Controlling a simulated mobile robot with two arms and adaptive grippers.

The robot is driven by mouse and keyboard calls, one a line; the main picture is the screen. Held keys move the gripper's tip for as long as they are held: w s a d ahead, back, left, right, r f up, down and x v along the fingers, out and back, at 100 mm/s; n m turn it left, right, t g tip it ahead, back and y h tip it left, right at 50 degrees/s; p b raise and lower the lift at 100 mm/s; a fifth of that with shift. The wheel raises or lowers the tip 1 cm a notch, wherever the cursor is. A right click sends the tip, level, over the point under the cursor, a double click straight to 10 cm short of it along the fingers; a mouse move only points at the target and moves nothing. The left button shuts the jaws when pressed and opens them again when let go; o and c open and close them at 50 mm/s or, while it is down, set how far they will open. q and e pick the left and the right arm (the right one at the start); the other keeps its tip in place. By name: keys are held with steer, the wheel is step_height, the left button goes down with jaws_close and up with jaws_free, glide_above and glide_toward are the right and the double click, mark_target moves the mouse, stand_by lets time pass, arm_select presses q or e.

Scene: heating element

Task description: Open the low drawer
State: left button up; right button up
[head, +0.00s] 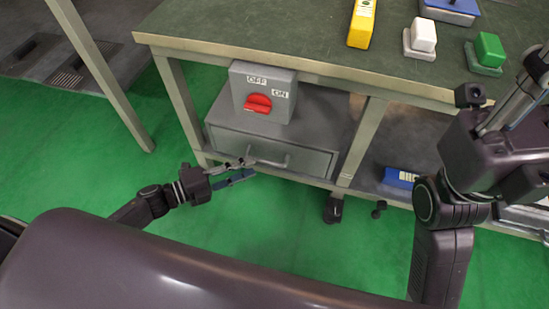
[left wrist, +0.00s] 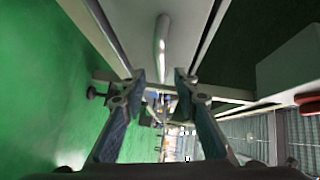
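The low drawer (head: 222,138) is a grey metal box front under the workbench, and it looks shut. Its curved bar handle (head: 285,163) is on the front face. In the left wrist view the handle (left wrist: 162,45) lies ahead, lined up with the gap between the fingers. My left gripper (head: 246,170) is open and empty just in front of the drawer front, near the handle's left end. In the left wrist view its two fingers (left wrist: 158,90) are apart, with nothing between them. My right arm is at the right, its gripper not clearly shown.
A grey switch box (head: 263,92) with a red knob stands on top of the drawer unit. The green-topped workbench (head: 300,35) overhangs above it, with a leg (head: 363,140) to the right. A blue object (head: 400,178) lies on the lower shelf. The green floor in front is clear.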

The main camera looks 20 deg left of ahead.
mark_target(264, 160)
arm_select(q)
steer(key=b+x, duration=0.2)
steer(key=x, duration=0.4)
steer(key=shift+w, duration=0.15)
steer(key=shift+c, duration=0.2)
jaws_close()
